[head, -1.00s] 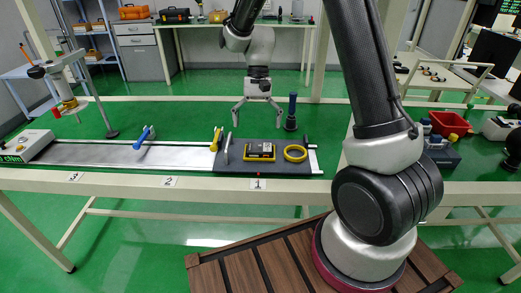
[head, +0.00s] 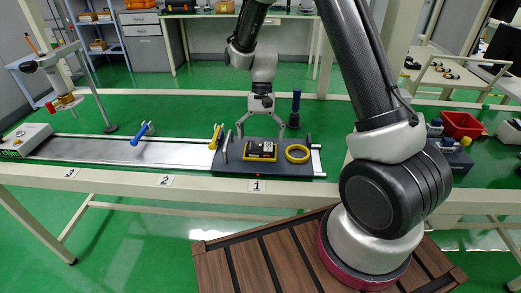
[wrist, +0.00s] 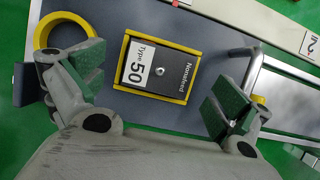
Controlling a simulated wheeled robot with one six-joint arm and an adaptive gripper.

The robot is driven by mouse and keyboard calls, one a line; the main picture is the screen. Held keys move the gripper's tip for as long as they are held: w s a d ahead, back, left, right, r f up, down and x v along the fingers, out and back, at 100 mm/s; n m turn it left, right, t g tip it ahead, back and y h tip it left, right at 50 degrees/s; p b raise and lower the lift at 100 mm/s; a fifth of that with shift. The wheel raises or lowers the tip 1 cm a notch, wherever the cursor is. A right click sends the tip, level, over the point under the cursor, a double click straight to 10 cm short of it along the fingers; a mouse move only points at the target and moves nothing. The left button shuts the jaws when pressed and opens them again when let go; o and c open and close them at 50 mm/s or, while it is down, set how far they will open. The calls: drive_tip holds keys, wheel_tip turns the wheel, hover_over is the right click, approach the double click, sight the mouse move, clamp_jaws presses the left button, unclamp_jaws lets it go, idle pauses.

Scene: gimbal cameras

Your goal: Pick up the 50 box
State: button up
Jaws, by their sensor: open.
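The 50 box (head: 261,150) is dark with a yellow frame and lies flat on the dark grey plate (head: 235,169) near label 1. In the wrist view the box (wrist: 161,68) shows its "Nonafeed Type 50" label and a small silver knob in the middle of its top. My gripper (head: 261,133) is open just behind and above the box in the head view. In the wrist view the fingers (wrist: 157,100) are spread on either side of the box, apart from it, with nothing between the pads.
A yellow ring (head: 297,153) lies right of the box. A metal handle (head: 225,146) and a yellow-handled part (head: 214,136) stand left of it. A dark blue post (head: 295,108) stands behind. The conveyor (head: 95,149) with a blue part (head: 141,133) runs left.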

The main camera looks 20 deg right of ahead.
drive_tip(key=shift+x, duration=1.15)
drive_tip(key=shift+c, duration=0.2)
drive_tip(key=c, duration=1.1)
drive_tip(key=shift+r, duration=0.1)
